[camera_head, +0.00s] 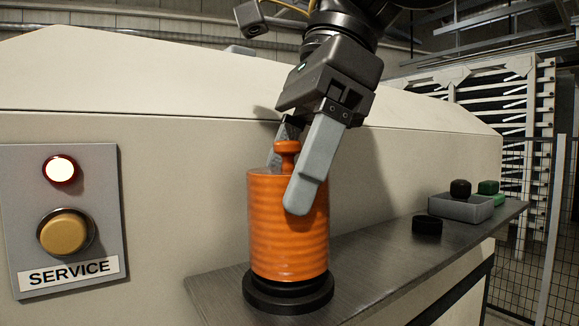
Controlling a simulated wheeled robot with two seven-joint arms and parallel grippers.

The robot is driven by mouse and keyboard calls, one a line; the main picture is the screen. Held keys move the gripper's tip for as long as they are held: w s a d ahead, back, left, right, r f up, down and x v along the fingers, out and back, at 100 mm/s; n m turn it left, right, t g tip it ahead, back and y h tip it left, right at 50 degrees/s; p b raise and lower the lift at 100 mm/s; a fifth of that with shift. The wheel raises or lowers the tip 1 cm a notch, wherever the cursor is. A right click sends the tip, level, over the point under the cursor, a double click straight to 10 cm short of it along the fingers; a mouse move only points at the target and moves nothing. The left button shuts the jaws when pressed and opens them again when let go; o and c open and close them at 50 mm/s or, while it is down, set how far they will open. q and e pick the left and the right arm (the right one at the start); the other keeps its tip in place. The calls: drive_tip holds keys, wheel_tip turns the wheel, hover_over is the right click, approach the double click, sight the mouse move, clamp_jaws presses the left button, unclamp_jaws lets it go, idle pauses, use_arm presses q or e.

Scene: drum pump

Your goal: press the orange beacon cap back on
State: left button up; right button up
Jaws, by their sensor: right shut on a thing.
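The orange beacon cap (285,240) is a ribbed cylinder with a small knob (287,148) on top. It stands upright on a round black base (288,292) on the metal shelf. My right gripper (290,170) reaches down from above, with its fingers on either side of the knob, and is shut on it. The near finger hangs in front of the cap's upper right side, and the far finger is partly hidden behind the knob. Whether the cap is fully seated on the base I cannot tell. My left gripper is not in view.
The metal shelf (375,248) runs along a cream machine housing (180,150). A black disc (427,225) and a grey tray (462,207) with black and green knobs lie to the right. A SERVICE panel (30,195) with a lit lamp and amber button is at left.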

drive_tip(key=shift+p, duration=0.6)
idle(0.6)
drive_tip(key=shift+f+p, duration=0.5)
drive_tip(key=shift+f, duration=0.1)
idle(1.3)
drive_tip(key=shift+p, duration=0.3)
idle(0.4)
idle(0.4)
drive_tip(key=o, duration=1)
drive_tip(key=shift+o, duration=0.7)
